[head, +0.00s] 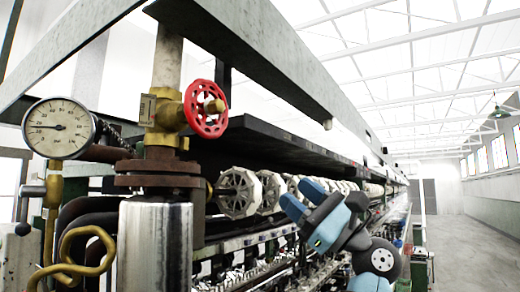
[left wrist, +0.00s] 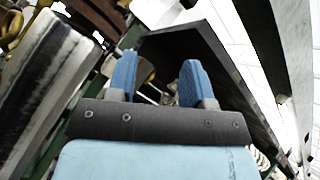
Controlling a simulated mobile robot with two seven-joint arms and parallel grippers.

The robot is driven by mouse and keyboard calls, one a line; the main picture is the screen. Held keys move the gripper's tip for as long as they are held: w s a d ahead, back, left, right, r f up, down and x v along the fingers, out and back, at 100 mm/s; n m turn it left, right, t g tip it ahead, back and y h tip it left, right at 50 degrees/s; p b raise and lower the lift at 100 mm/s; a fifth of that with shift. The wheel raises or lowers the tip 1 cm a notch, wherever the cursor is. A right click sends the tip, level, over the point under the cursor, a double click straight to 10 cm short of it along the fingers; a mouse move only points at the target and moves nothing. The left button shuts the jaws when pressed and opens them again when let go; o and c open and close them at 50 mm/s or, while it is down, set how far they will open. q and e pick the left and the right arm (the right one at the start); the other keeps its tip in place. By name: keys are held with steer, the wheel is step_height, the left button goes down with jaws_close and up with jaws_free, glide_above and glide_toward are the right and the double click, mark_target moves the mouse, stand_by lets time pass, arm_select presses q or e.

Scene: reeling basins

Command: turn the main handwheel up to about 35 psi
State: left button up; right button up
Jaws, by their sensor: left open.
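The main handwheel (head: 206,108) is red and round and sits on a brass valve (head: 168,110) on the upright pipe, left of the middle in the head view. A round white dial gauge (head: 59,128) hangs to its left; its needle points to the left, and the small numbers are hard to read. My left gripper (head: 303,197) has blue fingers and is to the right of and below the handwheel, apart from it. It is open and empty; its fingers also show in the left wrist view (left wrist: 158,72). I cannot make out the red wheel there. My right gripper is not in view.
A shiny steel cylinder (head: 156,245) and bent brass pipes (head: 75,268) stand at the front left. A grey beam (head: 270,50) passes overhead. The floor (head: 470,245) at right is clear.

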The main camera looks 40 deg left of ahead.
arm_select(q)
steer(key=s+a+r+n+h, duration=0.1)
steer(key=s+r+n+h, duration=0.35)
steer(key=r, duration=0.35)
steer(key=n+t+h, duration=0.3)
steer(key=n+t, duration=0.1)
glide_toward(222, 106)
steer(key=a, duration=0.6)
steer(key=s+a, duration=0.1)
steer(key=a, duration=0.2)
steer(key=shift+s, duration=0.15)
